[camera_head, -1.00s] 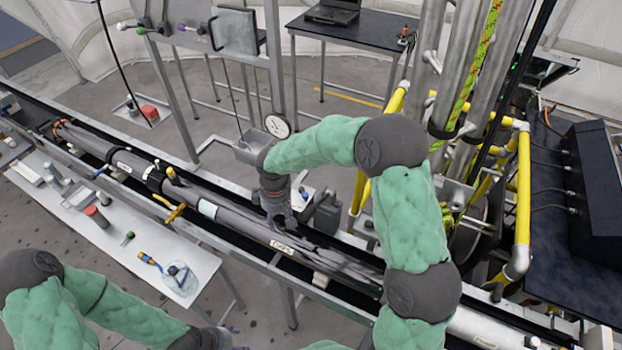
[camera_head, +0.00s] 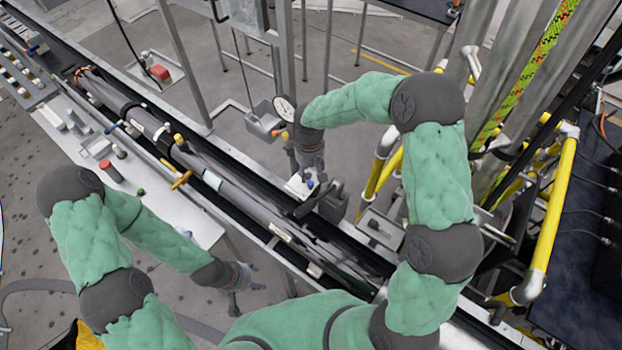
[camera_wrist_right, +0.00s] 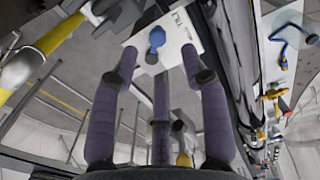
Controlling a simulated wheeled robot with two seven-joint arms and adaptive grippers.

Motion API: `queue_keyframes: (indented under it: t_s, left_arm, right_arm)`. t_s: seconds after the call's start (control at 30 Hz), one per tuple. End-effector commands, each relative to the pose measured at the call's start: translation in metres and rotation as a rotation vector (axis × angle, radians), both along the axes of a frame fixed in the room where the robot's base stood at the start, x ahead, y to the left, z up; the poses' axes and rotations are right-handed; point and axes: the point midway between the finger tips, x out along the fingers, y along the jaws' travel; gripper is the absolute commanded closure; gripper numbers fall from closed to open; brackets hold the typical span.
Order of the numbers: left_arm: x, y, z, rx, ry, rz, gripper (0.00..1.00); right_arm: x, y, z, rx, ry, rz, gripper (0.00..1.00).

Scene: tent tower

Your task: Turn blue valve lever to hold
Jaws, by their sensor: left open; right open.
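The blue valve lever (camera_wrist_right: 156,40) sits on a white plate (camera_wrist_right: 176,36) with black lettering in the right wrist view. In the head view the lever shows as a small blue spot (camera_head: 309,183) beside the long grey tube. My right gripper (camera_wrist_right: 158,62) is open, its fingers pointing at the plate with the lever between their tips; I cannot tell whether any finger touches it. In the head view my right gripper (camera_head: 306,168) is just above the plate. My left gripper (camera_head: 240,288) is open and empty, low over the floor in front of the rail.
A long grey tube (camera_head: 235,188) lies in the rail. A round gauge (camera_head: 284,108) and grey box (camera_head: 262,120) stand behind the plate. Yellow railings (camera_head: 555,205) and steel pipes (camera_head: 510,60) are at right. A white bench (camera_head: 155,205) is at left.

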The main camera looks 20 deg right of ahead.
Motion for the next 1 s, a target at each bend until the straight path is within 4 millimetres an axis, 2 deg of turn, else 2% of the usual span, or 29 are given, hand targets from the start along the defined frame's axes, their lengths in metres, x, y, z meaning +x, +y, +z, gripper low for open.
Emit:
queue_keyframes:
  t_s: [0.2, 0.4, 0.8, 0.87, 0.97, 1.0]
  left_arm:
    - [0.000, 0.000, 0.007, 0.000, -0.001, -0.001, 0.45]
    - [0.000, 0.000, 0.010, 0.000, -0.001, -0.001, 0.45]
    - [0.000, 0.000, 0.010, 0.000, -0.001, -0.001, 0.45]
    - [0.000, 0.000, 0.010, 0.000, -0.001, -0.001, 0.45]
    - [0.000, 0.000, 0.010, 0.000, -0.001, -0.001, 0.45]
    - [0.000, 0.000, 0.010, 0.000, -0.001, -0.001, 0.45]
  right_arm:
    - [-0.001, 0.000, -0.038, 0.000, 0.003, 0.000, 0.54]
    - [0.000, 0.000, -0.060, 0.000, 0.001, 0.001, 0.54]
    - [0.000, 0.000, -0.067, 0.001, -0.001, 0.000, 0.54]
    - [0.000, 0.000, -0.067, 0.001, -0.001, 0.000, 0.68]
    - [0.000, 0.000, -0.067, 0.001, -0.001, 0.000, 0.97]
    - [0.000, 0.000, -0.067, 0.001, -0.001, 0.000, 1.00]
